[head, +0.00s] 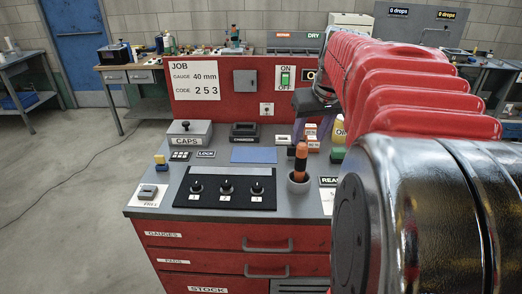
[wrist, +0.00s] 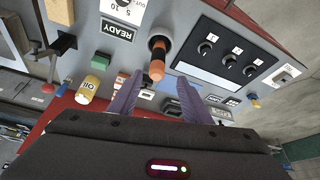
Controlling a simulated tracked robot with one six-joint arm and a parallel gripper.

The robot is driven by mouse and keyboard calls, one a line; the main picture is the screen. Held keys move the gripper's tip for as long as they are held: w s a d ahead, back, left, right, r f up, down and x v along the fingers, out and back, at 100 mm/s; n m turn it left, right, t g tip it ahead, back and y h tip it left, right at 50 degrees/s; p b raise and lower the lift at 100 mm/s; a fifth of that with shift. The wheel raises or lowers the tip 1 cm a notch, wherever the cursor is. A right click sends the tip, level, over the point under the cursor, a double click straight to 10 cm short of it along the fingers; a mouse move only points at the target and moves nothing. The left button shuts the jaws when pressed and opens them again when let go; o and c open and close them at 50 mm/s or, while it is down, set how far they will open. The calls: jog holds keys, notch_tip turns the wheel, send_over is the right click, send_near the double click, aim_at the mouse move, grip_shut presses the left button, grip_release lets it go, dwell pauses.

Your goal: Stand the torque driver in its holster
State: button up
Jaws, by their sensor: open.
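The torque driver (head: 300,162), with an orange and dark handle, stands handle up in a grey round cup (head: 298,185) that looks like its holster, on the right of the bench top. It leans slightly. Its lower part is hidden in the cup. In the wrist view the driver (wrist: 157,64) shows with its orange end towards me. My gripper (wrist: 160,77) is open, its two purple fingers apart and empty, with the driver's orange end near the gap between the fingertips. In the head view my gripper (head: 308,112) is partly hidden by my arm.
A black panel with three knobs (head: 226,188) lies left of the cup. A CAPS box (head: 189,134) and a blue mat (head: 253,155) lie further back.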

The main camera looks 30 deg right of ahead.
jog(key=s+a+f+n, duration=0.1)
jog(key=s+a+f, duration=0.2)
jog(key=a, duration=0.6)
jog(key=s+a+f+n+y, duration=0.1)
jog(key=s+a+f, duration=0.2)
jog(key=a, duration=0.7)
jog(key=s+a+f+n+t, duration=0.1)
jog(key=s+a+f+n, duration=0.1)
jog(key=s+a, duration=0.4)
jog(key=a+f, duration=0.1)
jog(key=a, duration=0.3)
jog(key=shift+a+f+y, duration=0.25)
jog(key=shift+y, duration=0.05)
jog(key=shift+s, duration=0.1)
